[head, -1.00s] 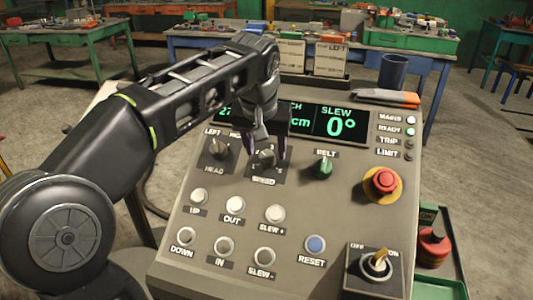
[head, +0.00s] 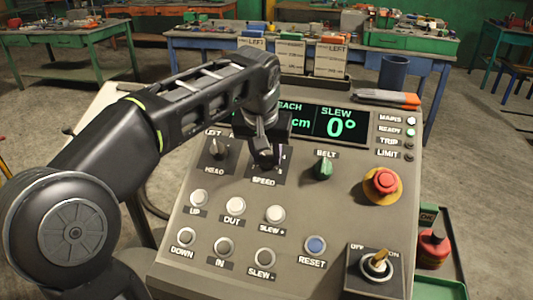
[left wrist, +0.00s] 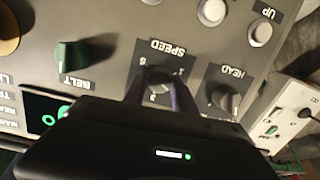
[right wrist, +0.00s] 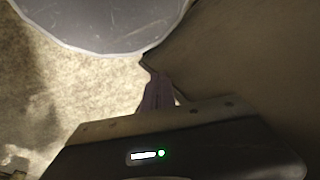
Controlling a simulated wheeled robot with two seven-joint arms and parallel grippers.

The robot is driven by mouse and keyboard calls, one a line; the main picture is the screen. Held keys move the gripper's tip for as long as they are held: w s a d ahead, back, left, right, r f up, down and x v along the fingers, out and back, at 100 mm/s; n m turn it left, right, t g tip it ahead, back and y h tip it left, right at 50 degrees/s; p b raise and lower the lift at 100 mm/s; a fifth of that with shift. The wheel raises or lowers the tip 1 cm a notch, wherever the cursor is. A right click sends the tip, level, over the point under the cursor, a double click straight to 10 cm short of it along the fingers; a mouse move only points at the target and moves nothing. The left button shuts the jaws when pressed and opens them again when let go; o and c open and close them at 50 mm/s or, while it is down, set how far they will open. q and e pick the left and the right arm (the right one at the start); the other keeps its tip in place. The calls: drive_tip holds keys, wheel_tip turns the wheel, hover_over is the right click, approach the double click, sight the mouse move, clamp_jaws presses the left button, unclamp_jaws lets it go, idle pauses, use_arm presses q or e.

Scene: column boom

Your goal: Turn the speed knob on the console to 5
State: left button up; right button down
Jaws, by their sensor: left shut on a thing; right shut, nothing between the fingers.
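The grey speed knob (left wrist: 158,75) sits on a dark plate marked SPEED, upside down in the left wrist view. My left gripper (head: 265,160) reaches down over it from above, with its fingers on either side, shut on the knob. In the head view the fingers hide most of the knob and its scale, so I cannot read its setting. The console (head: 345,220) slopes toward me, and its display reads SLEW 0°. My right gripper (right wrist: 160,92) is shut and empty in the right wrist view, away from the knob.
The head knob (head: 217,148) is close left of the speed knob, and the green belt knob (head: 323,168) is to the right. White buttons (head: 234,205) lie below. A red stop button (head: 384,181) and a key switch (head: 376,263) are farther right.

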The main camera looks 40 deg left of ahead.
use_arm(q)
clamp_jaws()
